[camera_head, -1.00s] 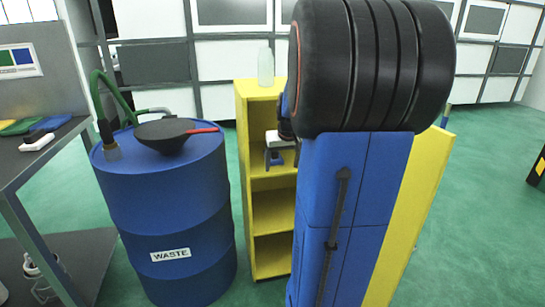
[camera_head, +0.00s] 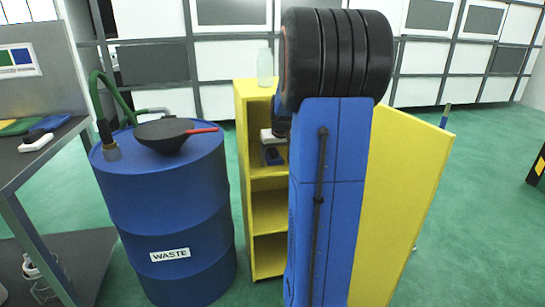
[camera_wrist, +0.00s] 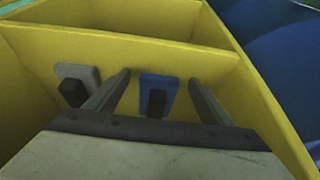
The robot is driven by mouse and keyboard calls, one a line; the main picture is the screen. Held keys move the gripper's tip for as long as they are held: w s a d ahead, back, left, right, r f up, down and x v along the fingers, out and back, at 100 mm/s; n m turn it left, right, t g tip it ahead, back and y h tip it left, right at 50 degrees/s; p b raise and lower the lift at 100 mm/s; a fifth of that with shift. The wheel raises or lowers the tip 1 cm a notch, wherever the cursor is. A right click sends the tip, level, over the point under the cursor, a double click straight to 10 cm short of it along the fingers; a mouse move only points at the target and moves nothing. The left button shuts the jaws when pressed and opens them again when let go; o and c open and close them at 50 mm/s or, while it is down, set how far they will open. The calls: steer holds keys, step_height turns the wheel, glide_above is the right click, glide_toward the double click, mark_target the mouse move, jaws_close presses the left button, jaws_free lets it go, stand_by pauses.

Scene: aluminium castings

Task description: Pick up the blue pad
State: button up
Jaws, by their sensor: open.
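The blue pad (camera_wrist: 171,85) has a black block-like grip on it and sits inside a yellow shelf compartment in the wrist view. My gripper (camera_wrist: 160,76) is open and empty. In the wrist view its fingers appear on either side of the blue pad; I cannot tell how far short of it they are. In the head view my gripper (camera_head: 271,136) is at the opening of that compartment, mostly hidden.
The yellow shelf unit (camera_head: 243,190) has side walls and dividers close around my gripper. A grey pad (camera_wrist: 88,76) with a black grip lies left of the blue one. A blue waste drum (camera_head: 165,220) stands left of the shelf. A clear bottle (camera_head: 265,66) stands on top.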

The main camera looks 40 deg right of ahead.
steer(key=c, duration=1.2)
steer(key=shift+o, duration=0.2)
steer(key=shift+r, duration=0.65)
steer(key=shift+v, duration=1.1)
steer(key=s+a, duration=0.9)
steer(key=s, duration=0.5)
steer(key=shift+s, duration=0.3)
